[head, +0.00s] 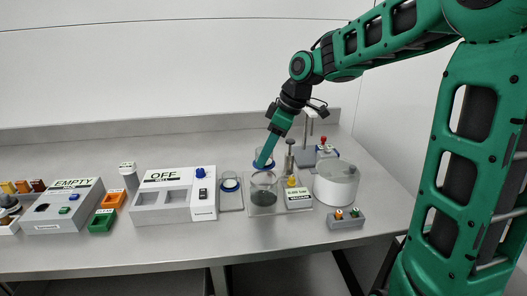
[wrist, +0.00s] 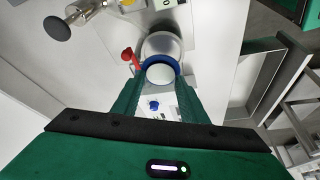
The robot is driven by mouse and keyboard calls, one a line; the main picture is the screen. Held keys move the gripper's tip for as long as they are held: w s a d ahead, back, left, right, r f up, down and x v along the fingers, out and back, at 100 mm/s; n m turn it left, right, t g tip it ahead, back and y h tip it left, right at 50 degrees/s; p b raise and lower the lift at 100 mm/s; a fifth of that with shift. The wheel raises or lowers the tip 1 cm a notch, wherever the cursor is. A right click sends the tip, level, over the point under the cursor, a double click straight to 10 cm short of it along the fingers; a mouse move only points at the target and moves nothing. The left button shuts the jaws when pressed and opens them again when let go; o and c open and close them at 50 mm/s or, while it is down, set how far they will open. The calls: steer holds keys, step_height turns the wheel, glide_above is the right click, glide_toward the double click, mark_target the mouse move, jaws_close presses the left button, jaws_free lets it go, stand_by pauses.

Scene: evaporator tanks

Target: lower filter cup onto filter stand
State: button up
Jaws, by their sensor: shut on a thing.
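My gripper (head: 264,158) points down and is shut on the filter cup (head: 257,152), a small clear cup with a blue ring. In the wrist view the cup's blue ring (wrist: 160,62) sits between the two green fingers. A clear glass vessel (head: 264,190) with dark contents stands on a grey plate directly under the gripper. The cup appears to be at or just above its rim; I cannot tell whether they touch. No label shows which one is the filter stand.
A white OFF box (head: 175,195) stands to the left, with an EMPTY box (head: 62,208) farther left. A yellow-knobbed unit (head: 297,195), a white round tank (head: 336,184) and a grey button box (head: 346,218) are close on the right. The front strip of the table is clear.

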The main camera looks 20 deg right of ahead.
mark_target(266, 166)
steer(key=shift+f, duration=2.3)
steer(key=shift+f, duration=0.1)
steer(key=o, duration=1.3)
steer(key=v, duration=1)
steer(key=shift+d+r, duration=0.2)
steer(key=shift+r, duration=0.1)
steer(key=shift+s, duration=0.1)
steer(key=s+d+f+m+h, duration=0.1)
steer(key=s+d+f+m, duration=0.1)
steer(key=s+d+m, duration=0.2)
steer(key=s+d+f+m+h, duration=0.1)
steer(key=s+d+f+m, duration=0.2)
steer(key=s, duration=0.6)
steer(key=shift+d+m+g, duration=0.4)
steer(key=shift+d+m, duration=0.25)
steer(key=shift+m, duration=0.25)
steer(key=s+d+f+m, duration=0.1)
steer(key=s+f+m, duration=0.1)
steer(key=s, duration=0.3)
steer(key=s+d+f+m+g+h, duration=0.1)
steer(key=s+d+f+m, duration=0.1)
steer(key=s+m, duration=0.2)
steer(key=s+d+f+m, duration=0.2)
steer(key=s, duration=0.6)
steer(key=shift+d+f+m+g, duration=0.15)
steer(key=shift+f+m+g, duration=0.05)
steer(key=shift+m+g, duration=0.2)
steer(key=shift+c, duration=0.2)
